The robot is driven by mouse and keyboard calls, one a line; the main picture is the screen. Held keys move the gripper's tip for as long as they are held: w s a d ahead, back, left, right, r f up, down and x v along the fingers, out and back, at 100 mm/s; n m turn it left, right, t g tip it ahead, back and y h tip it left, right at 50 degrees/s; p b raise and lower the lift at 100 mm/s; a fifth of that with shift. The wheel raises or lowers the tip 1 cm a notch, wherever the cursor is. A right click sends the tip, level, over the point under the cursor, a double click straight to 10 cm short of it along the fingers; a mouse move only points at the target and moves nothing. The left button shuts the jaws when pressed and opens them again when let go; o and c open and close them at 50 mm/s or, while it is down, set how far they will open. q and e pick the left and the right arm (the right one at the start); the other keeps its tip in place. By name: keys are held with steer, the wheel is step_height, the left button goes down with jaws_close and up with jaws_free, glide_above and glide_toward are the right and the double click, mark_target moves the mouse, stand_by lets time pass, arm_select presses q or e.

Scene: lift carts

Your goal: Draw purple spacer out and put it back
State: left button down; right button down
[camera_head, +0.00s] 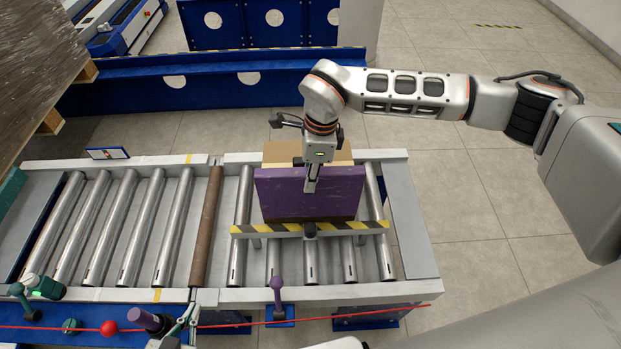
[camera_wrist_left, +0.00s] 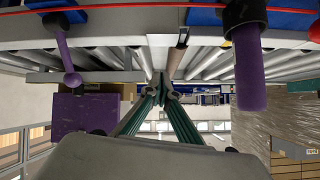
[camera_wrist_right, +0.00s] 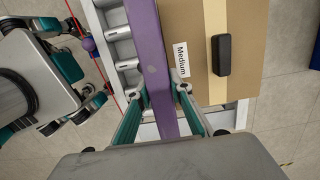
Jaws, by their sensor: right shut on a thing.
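The purple spacer (camera_head: 310,193) is an upright board on the roller conveyor, between a cardboard carton (camera_head: 283,151) behind it and a yellow-black striped bar (camera_head: 310,229) in front. My right gripper (camera_head: 312,184) is shut on its top edge near the middle. In the right wrist view the spacer (camera_wrist_right: 150,50) runs between the fingers, right beside the carton (camera_wrist_right: 250,80), which has a "Medium" label. The spacer's lower edge is hidden. My left gripper (camera_head: 187,322) is at the conveyor's near side, its fingers (camera_wrist_left: 161,88) together and empty.
A purple-knobbed lever (camera_head: 277,289) stands at the conveyor's front edge. A red cord (camera_head: 370,312) with a red ball (camera_head: 108,327) runs along the near side. A brown roller (camera_head: 207,225) lies left of the spacer. The rollers left of it are bare.

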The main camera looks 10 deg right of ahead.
steer(key=shift+r+p, duration=0.75)
steer(key=shift+r, duration=0.9)
